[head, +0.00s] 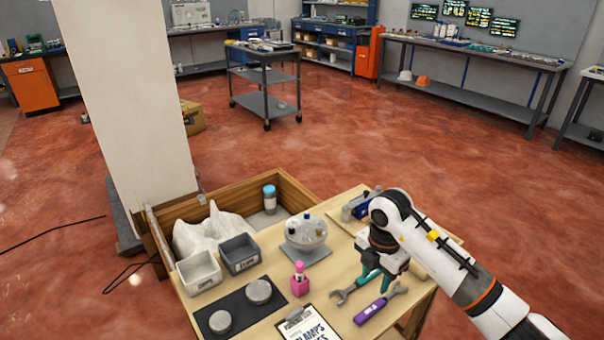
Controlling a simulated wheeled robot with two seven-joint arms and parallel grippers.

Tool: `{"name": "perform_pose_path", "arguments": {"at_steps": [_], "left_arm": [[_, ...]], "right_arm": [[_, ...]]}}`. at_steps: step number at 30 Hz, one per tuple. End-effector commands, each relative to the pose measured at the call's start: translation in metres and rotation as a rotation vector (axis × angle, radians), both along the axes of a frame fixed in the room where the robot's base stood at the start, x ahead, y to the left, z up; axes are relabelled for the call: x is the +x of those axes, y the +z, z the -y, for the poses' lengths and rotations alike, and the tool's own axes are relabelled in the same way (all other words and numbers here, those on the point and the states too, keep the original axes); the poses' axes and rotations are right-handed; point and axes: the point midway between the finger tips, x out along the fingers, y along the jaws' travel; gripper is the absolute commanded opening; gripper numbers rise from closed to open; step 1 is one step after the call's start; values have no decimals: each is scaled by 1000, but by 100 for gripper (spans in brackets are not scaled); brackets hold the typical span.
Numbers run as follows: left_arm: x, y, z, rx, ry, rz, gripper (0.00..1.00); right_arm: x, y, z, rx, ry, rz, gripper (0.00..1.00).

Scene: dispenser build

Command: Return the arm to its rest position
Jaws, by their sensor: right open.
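My right arm comes in from the right, and its gripper (379,266) points down over the right part of the wooden table (330,205). The gripper is open, with nothing seen held in it. Its fingertips are hard to tell from the teal-handled wrench (343,296) just under them, so I cannot tell if they touch it. A purple-handled wrench (369,312) lies in front. My left gripper is not in view.
Close by stand a round dispenser-like part (306,232), a pink bottle (299,279), a grey bin (239,254), a white bin (199,272) and a clipboard (311,325). A blue tool (362,204) lies behind the wrist. A white column (125,90) rises at left. Floor beyond is open.

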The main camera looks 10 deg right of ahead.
Motion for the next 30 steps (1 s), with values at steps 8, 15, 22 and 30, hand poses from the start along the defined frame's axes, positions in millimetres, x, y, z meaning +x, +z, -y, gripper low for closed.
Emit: {"name": "perform_pose_path", "arguments": {"at_steps": [8,15,22,30], "left_arm": [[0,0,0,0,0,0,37],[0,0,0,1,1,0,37],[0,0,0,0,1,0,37],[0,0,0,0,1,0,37]], "right_arm": [[-6,-11,-101,416,240,162,43],[-25,60,-220,1103,331,564,43],[-22,148,-215,1534,-38,998,43],[-11,140,-112,1502,-880,1268,43]]}}
